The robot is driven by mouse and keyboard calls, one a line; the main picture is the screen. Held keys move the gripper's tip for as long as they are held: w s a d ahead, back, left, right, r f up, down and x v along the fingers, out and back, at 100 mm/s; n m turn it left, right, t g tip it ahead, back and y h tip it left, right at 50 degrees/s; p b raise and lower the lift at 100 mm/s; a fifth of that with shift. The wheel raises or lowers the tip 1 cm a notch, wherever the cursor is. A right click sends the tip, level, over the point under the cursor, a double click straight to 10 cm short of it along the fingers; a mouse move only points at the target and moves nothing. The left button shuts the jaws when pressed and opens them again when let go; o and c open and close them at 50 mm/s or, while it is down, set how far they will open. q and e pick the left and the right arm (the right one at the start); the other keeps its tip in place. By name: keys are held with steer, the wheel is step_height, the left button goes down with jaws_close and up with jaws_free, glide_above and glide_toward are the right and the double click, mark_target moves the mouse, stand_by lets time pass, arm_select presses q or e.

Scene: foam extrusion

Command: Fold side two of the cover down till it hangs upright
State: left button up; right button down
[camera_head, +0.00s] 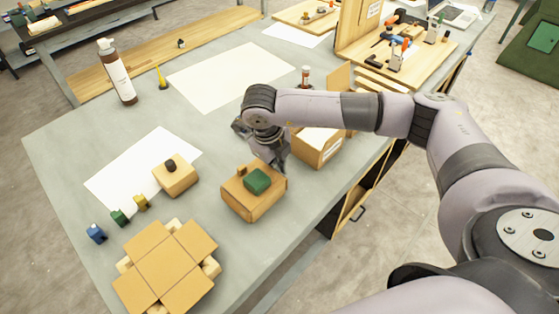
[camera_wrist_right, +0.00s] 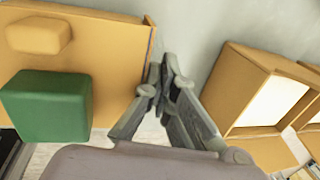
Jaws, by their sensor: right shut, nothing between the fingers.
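The tan cover (camera_head: 240,205) sits box-like on the table, with a green block (camera_head: 257,181) and a small wooden piece (camera_head: 241,170) on its top. Its front sides hang down; the side by my gripper is partly hidden. My right gripper (camera_head: 281,166) is shut and empty, pointing down beside the cover's far right edge. In the right wrist view its fingertips (camera_wrist_right: 167,76) are close to the cover's edge (camera_wrist_right: 140,50), where a dark line runs; I cannot tell if they touch. The green block (camera_wrist_right: 46,105) shows there too. My left gripper is out of view.
An open tan box (camera_head: 318,150) stands right of my gripper. White sheets lie behind.

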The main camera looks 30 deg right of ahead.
steer(key=shift+w+d+b, duration=0.2)
steer(key=shift+d, duration=0.3)
steer(key=shift+w+d+b, duration=0.2)
steer(key=shift+d, duration=0.3)
steer(key=shift+r, duration=0.1)
step_height(320, 180, up, 10)
steer(key=p, duration=0.5)
steer(key=shift+s, duration=0.15)
stand_by(0.4)
